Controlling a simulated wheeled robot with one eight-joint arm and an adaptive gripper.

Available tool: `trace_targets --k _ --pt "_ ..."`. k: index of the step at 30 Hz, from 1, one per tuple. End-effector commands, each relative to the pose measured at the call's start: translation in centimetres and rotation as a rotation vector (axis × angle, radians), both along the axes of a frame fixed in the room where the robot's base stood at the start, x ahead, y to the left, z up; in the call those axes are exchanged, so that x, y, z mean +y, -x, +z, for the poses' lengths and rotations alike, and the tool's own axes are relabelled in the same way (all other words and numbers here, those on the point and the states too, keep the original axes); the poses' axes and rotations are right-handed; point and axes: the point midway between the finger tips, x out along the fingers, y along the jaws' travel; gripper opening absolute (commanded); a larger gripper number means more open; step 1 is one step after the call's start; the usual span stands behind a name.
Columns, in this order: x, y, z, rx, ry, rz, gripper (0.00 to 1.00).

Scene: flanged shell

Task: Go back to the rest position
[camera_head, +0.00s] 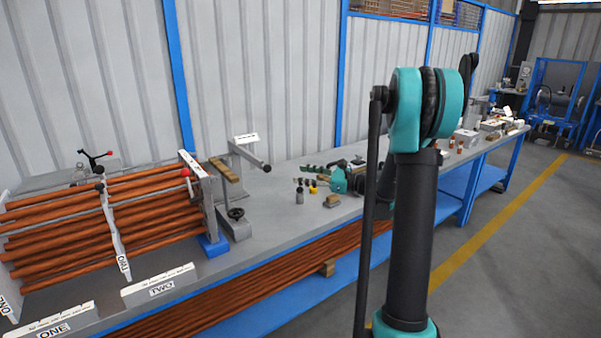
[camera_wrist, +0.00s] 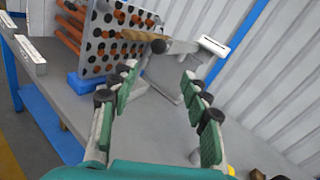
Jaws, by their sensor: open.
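My gripper (camera_wrist: 158,98) shows in the wrist view with its two green-padded fingers spread apart and nothing between them. Beyond the fingertips is a perforated plate (camera_wrist: 112,38) with copper-coloured tubes (camera_wrist: 68,40) behind it. In the head view my arm stands upright at the right of centre, with teal joints, and hides part of the bench.
The long grey workbench (camera_head: 275,228) carries the tube bundle (camera_head: 130,215), a plate stand (camera_head: 232,222) and small tools (camera_head: 338,180). White labelled blocks (camera_head: 160,285) lie at its front edge. A corrugated wall stands behind. The floor (camera_head: 520,250) at right is clear.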

Motion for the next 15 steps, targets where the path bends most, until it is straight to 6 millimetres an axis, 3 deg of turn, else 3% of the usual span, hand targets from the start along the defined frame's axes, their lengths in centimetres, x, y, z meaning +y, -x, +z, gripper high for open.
trace_targets --k 5,10,15 --pt "1.6 2.9 -1.7 -0.077 0.182 0.016 0.47" --pt "3.0 8.7 -5.6 -0.247 0.548 0.094 0.47" --pt "2.2 15.1 -10.0 -0.441 0.921 0.244 0.47"
